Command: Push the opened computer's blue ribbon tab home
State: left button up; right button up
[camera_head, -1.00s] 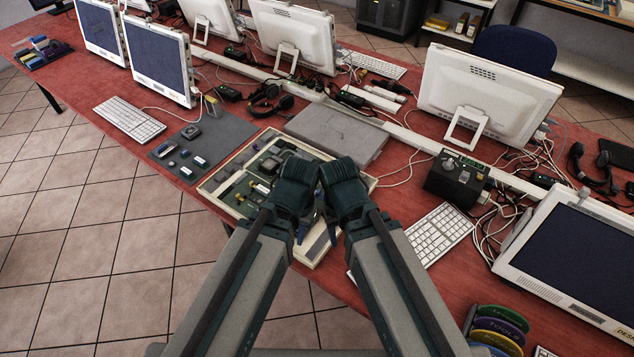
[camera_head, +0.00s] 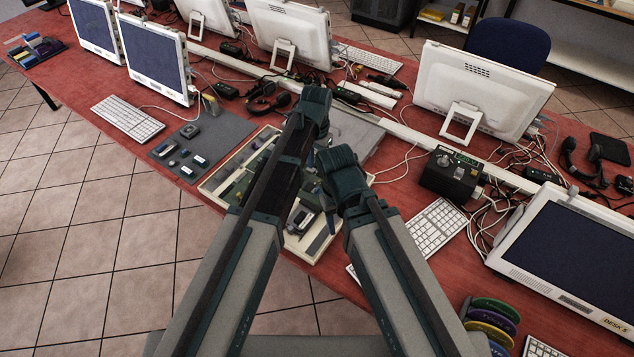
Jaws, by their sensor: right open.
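The opened computer (camera_head: 302,246) is a pale shallow case lying on the red bench, with green and dark parts inside. My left arm crosses over it and hides much of its middle. My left gripper (camera_head: 313,106) reaches past the case's far side, above a flat grey panel (camera_head: 362,132). Its fingers are hidden behind its own body, so I cannot tell how they stand. My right gripper (camera_head: 341,172) is open, lower and nearer, over the right part of the case. I cannot make out the blue ribbon tab for certain.
A dark mat (camera_head: 200,143) with small parts lies left of the case. A black box (camera_head: 450,175) with a knob and a white keyboard (camera_head: 437,228) stand to the right. Monitors, loose cables and headphones (camera_head: 270,100) crowd the back.

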aim_at(317, 188)
pick_arm(q)
jog(key=shift+w+d+r, duration=0.15)
jog(key=shift+w+d, duration=0.05)
jog(key=shift+w, duration=0.75)
pick_arm(e)
jog(key=shift+r, duration=0.15)
pick_arm(q)
notch_tip(317, 188, down, 14)
jog(key=b, duration=1.3)
jog(key=shift+b, duration=0.4)
pick_arm(e)
notch_tip(317, 188, down, 14)
jog(key=shift+r, duration=0.1)
pick_arm(q)
jog(key=shift+r, duration=0.1)
grip_shut()
